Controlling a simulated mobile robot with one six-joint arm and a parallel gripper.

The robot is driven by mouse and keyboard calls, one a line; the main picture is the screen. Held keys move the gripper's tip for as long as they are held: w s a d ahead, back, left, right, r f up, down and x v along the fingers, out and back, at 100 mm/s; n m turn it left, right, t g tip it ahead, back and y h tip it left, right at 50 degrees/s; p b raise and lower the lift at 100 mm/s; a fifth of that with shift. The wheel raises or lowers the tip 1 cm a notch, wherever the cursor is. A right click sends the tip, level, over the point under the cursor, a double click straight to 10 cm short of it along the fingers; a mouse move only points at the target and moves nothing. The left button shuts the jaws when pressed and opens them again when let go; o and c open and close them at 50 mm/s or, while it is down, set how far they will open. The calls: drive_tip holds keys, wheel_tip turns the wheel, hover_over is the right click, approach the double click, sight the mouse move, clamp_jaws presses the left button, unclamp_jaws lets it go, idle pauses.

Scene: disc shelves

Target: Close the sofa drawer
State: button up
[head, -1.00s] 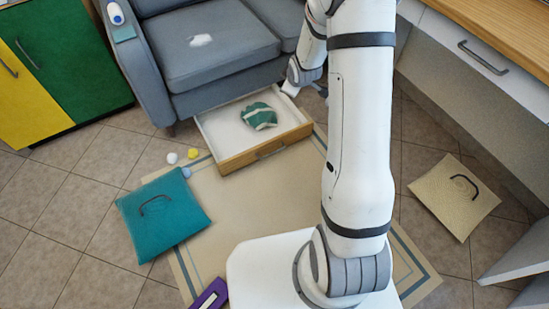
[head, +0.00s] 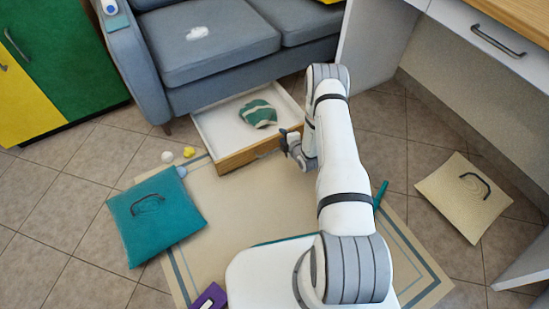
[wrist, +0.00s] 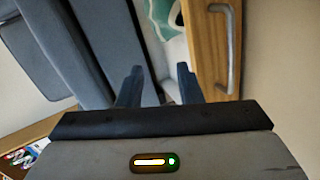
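The sofa drawer (head: 212,130) is pulled out from under the grey sofa (head: 205,65). It has a white inside and a wooden front (head: 238,158) with a metal handle. A green and white striped cloth item (head: 258,114) lies in it. My gripper (head: 288,142) is beside the right end of the drawer front, partly seen side-on. In the wrist view my gripper (wrist: 160,70) has its two dark fingers apart with nothing between them. The wooden front (wrist: 206,60) and handle (wrist: 228,50) show right of the fingers. I cannot tell whether a finger touches the drawer.
A teal cushion (head: 157,212) and two small balls, yellow (head: 189,152) and white (head: 168,157), lie left of the drawer. A beige cushion (head: 465,198) lies at right below the desk (head: 505,45). The rug (head: 235,205) before the drawer is mostly clear.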

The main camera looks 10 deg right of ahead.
drive_tip(key=s+f, duration=0.2)
drive_tip(key=f, duration=0.1)
drive_tip(key=s+a+f+n+t+y+b, duration=0.1)
drive_tip(key=s+f, duration=0.1)
drive_tip(key=f, duration=0.2)
drive_tip(key=s+a+f+n+b, duration=0.1)
drive_tip(key=s+f, duration=0.1)
drive_tip(key=f, duration=0.2)
drive_tip(key=shift+s+t, duration=0.2)
drive_tip(key=shift+t, duration=0.2)
drive_tip(key=b+x, duration=0.3)
drive_tip(key=x, duration=0.3)
drive_tip(key=shift+w+a+b, duration=0.2)
drive_tip(key=shift+w+b, duration=0.2)
drive_tip(key=shift+w, duration=0.2)
clamp_jaws()
